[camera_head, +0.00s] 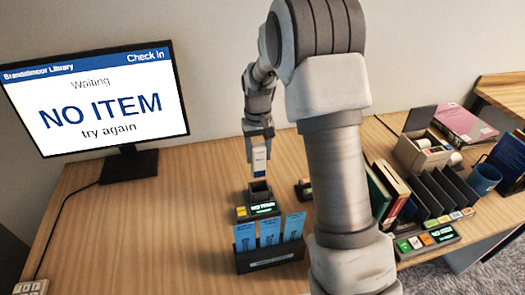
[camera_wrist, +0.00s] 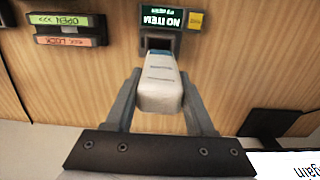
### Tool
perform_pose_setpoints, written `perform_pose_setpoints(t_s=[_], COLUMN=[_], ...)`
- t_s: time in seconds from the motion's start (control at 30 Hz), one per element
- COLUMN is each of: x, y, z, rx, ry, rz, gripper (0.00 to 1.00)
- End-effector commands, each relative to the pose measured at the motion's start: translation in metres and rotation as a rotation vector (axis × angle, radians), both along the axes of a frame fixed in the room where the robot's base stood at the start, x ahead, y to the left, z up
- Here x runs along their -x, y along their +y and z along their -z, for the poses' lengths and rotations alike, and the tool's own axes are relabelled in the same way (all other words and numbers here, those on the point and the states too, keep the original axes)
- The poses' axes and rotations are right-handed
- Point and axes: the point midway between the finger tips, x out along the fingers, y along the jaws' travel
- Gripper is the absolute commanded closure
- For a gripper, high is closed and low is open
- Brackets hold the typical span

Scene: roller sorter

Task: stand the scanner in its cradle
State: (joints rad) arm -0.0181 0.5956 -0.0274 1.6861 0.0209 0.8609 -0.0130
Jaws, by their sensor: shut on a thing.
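My gripper (camera_head: 258,148) is shut on the scanner (camera_head: 260,165), a pale block with a blue part. The wrist view shows the scanner (camera_wrist: 161,95) between the two fingers (camera_wrist: 160,100), its teal end pointing away from my wrist. The scanner hangs roughly upright over the cradle (camera_head: 258,190), a small dark open holder behind a green "NO ITEM" display. In the wrist view the cradle (camera_wrist: 161,33) lies just beyond the scanner's far end, partly hidden by it. A small gap seems to show between scanner and cradle in the head view; exact alignment is unclear.
A dark holder with blue cards (camera_head: 271,262) stands in front of the cradle. A small unit with lit OPEN and LOCK labels (camera_wrist: 70,30) is beside it. A monitor (camera_head: 100,98) reading "NO ITEM" stands left. Sorter slots and books (camera_head: 392,190) fill the right; the table's left is mostly clear.

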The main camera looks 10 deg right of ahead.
Motion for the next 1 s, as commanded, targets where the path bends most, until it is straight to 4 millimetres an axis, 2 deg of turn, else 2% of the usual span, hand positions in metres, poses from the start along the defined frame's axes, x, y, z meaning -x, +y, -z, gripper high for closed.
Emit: perform_pose_setpoints(t_s=[0.37,1.0], x=[0.000,0.000], y=[0.001,0.001], z=[0.012,0.062], rx=[0.000,0.000], ry=[-0.001,-0.001], rz=[-0.006,-0.005], gripper=[1.00,1.00])
